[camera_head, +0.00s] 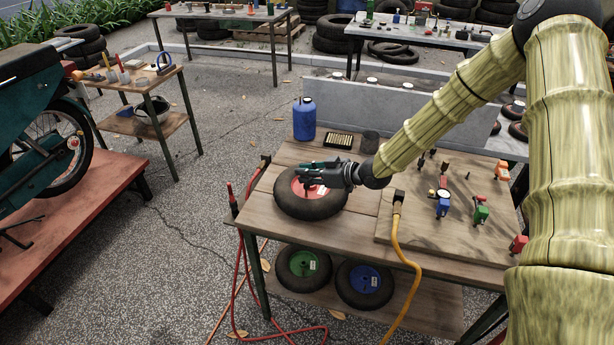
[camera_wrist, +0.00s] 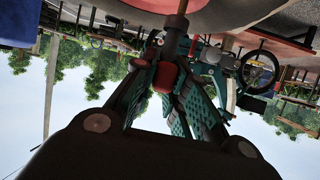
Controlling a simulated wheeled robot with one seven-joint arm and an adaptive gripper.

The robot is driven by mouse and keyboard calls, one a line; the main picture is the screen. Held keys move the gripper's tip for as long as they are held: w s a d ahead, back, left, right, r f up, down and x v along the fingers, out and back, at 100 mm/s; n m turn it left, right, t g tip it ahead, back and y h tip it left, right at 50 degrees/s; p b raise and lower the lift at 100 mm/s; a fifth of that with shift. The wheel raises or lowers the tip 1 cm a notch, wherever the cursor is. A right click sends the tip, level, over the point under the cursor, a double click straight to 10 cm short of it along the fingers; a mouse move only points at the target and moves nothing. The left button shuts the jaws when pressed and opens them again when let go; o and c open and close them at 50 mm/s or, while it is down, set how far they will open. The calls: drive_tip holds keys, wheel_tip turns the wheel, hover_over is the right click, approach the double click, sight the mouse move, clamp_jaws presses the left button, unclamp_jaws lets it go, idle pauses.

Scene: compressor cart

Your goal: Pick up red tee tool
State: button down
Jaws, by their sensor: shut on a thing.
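My gripper (camera_head: 312,172) is over the tyre with the red hub (camera_head: 318,208), which lies flat on the workbench. In the wrist view my gripper's (camera_wrist: 168,75) teal fingers are closed around a red piece of the red tee tool (camera_wrist: 165,76). I cannot tell whether the rod touches the hub. In the head view my fingers and the hub's red colour make the tool hard to pick out.
The workbench (camera_head: 365,232) also bears a blue bottle (camera_head: 304,119), a black tray (camera_head: 339,141), a dark cup (camera_head: 370,142) and a board with coloured fittings (camera_head: 460,215). A yellow hose (camera_head: 396,250) hangs over its front edge. Two tyres lie on the lower shelf.

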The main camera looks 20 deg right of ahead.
drive_tip(key=shift+r, duration=0.4)
wheel_tip(320, 180, up, 2)
drive_tip(key=shift+r+b, duration=0.1)
drive_tip(key=shift+b, duration=0.45)
drive_tip(key=s+d+r+b, duration=0.1)
drive_tip(key=s+d, duration=0.2)
drive_tip(key=s, duration=0.4)
drive_tip(key=s+d+b, duration=0.2)
drive_tip(key=s+d, duration=0.2)
drive_tip(key=s, duration=0.3)
drive_tip(key=shift+s+r+p, duration=0.2)
drive_tip(key=shift+r+p, duration=2.35)
drive_tip(key=shift+r, duration=0.15)
drive_tip(key=shift+w+a, duration=0.1)
